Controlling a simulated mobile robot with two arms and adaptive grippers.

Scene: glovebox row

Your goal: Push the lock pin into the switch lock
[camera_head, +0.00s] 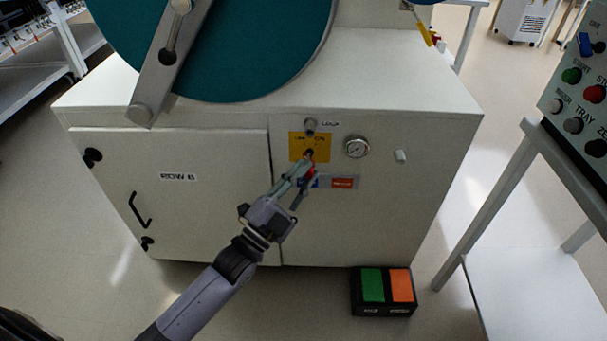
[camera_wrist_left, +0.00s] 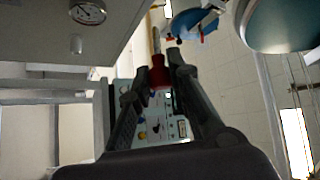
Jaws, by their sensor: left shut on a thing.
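My left gripper (camera_head: 306,168) is in front of the cabinet's face, just below the yellow switch plate (camera_head: 296,147). It is shut on a red-handled pin (camera_head: 311,170). In the left wrist view the red handle (camera_wrist_left: 158,77) sits between the fingertips, with a thin metal shaft standing out beyond them. A dark switch (camera_head: 309,153) shows on the plate, close to the fingertips. I cannot tell whether the pin touches the switch or plate. My right gripper is not in view.
A pressure gauge (camera_head: 356,147) and a small white knob (camera_head: 400,156) are right of the plate. A large teal disc with a grey lever (camera_head: 170,65) stands on the cabinet. A green and orange pedal box (camera_head: 384,312) lies on the floor. A control panel (camera_head: 577,100) stands at right.

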